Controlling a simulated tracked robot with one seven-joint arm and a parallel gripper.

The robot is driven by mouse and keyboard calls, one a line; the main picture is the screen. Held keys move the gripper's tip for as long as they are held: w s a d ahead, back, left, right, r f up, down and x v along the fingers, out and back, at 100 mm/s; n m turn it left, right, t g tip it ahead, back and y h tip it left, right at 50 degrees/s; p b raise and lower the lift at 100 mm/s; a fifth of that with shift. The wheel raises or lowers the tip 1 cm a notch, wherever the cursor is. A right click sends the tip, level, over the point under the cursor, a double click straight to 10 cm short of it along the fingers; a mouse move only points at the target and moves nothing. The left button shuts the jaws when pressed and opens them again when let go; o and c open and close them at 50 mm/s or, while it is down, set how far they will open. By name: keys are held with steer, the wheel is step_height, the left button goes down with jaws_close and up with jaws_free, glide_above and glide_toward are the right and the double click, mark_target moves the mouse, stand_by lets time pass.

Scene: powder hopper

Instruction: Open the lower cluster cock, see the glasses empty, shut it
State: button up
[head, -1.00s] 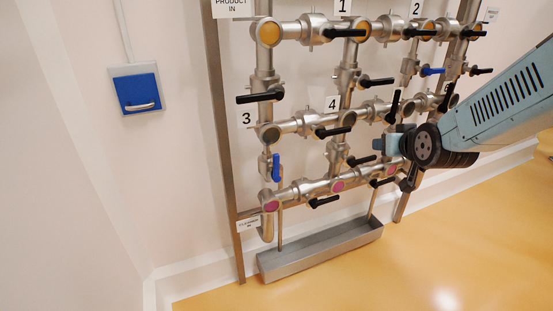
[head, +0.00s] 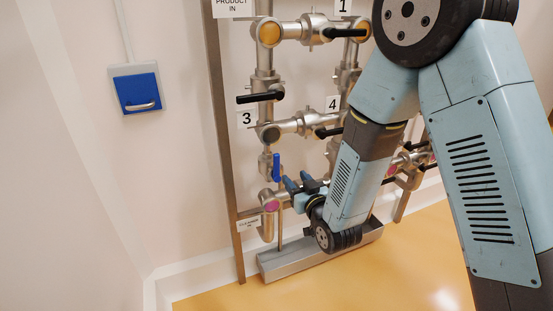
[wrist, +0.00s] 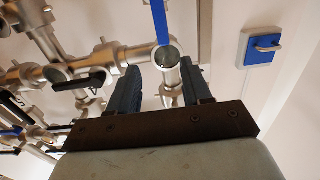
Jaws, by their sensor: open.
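A blue-levered cock (head: 276,168) sits on the left vertical pipe between the middle and bottom rows, its lever upright. Its blue lever (wrist: 159,20) also shows at the top of the wrist view. The left sight glass of the bottom row (head: 272,206) is pink. The left glass of the middle row (head: 268,134) is dark grey, and it shows in the wrist view (wrist: 167,55). My gripper (head: 298,184) is open and empty, just right of the blue lever and apart from it. In the wrist view, its two fingers (wrist: 160,85) appear on either side of a pipe behind them.
A steel trough (head: 285,262) lies on the floor under the pipes. Black-handled valves (head: 260,97) sit close above. A blue wall box (head: 137,91) is at the left. My arm hides much of the right side of the pipework. The orange floor in front is clear.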

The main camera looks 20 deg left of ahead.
mark_target(278, 159)
steer(key=x, duration=1.3)
steer(key=shift+w+a, duration=0.1)
steer(key=shift+a, duration=0.35)
steer(key=shift+c, duration=0.5)
jaws_close()
